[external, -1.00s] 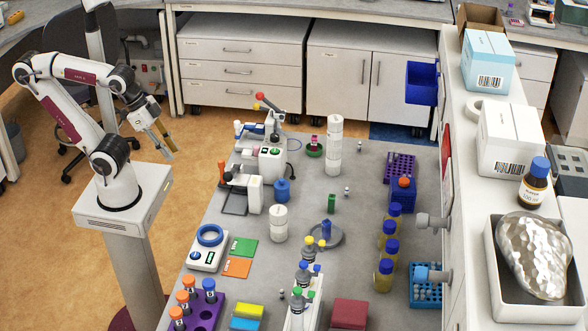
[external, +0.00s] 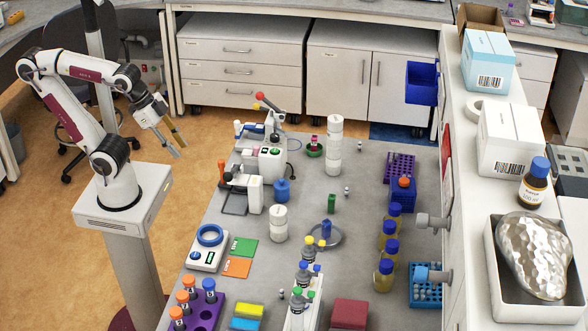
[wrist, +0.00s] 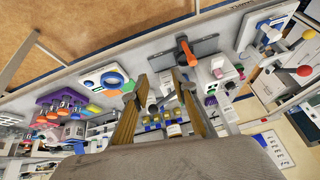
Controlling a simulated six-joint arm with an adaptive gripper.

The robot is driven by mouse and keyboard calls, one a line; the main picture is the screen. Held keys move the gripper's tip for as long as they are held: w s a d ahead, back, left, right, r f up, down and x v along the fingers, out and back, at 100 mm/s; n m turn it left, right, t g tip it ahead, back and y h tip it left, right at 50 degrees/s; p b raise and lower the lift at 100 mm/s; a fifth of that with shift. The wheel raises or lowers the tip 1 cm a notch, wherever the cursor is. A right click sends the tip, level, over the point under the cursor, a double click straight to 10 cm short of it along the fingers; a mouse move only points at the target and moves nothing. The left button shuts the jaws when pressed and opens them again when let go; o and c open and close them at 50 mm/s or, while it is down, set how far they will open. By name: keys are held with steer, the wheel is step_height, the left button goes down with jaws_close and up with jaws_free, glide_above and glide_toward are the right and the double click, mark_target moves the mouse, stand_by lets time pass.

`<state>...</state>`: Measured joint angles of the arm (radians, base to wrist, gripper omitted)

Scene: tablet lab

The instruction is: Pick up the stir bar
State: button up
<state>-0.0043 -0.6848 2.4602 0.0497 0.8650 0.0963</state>
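My gripper (external: 179,151) hangs in the air left of the grey table, well away from everything on it. In the wrist view its two tan fingers (wrist: 155,90) stand apart with nothing between them. I cannot pick out the stir bar for certain. Small pale pieces lie on the table: one right of the white bottle (external: 346,191), one farther back (external: 361,176), and one near the front (external: 281,294). They are too small to tell what they are.
The grey table (external: 375,270) is crowded. A blue ring device (external: 208,252), a purple tube rack (external: 206,316), white bottles (external: 279,224) and blue-capped bottles (external: 388,252) stand on it. A white shelf (external: 461,230) bounds the right side. Free floor lies beneath my gripper.

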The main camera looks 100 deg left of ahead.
steer(key=w+a+r+m+y, duration=0.1)
steer(key=w+a+m, duration=0.25)
steer(key=w, duration=0.35)
steer(key=w+a+r+m+y, duration=0.1)
steer(key=w+a+m, duration=0.1)
steer(key=w+m, duration=0.35)
steer(key=m+t, duration=0.3)
steer(key=m, duration=1.9)
glide_above(347, 189)
steer(key=s+d, duration=0.1)
steer(key=s, duration=0.5)
step_height(347, 189, down, 15)
steer(key=shift+w+f, duration=0.2)
steer(key=shift+w, duration=0.05)
steer(key=shift+x, duration=1.3)
steer(key=shift+x, duration=2.6)
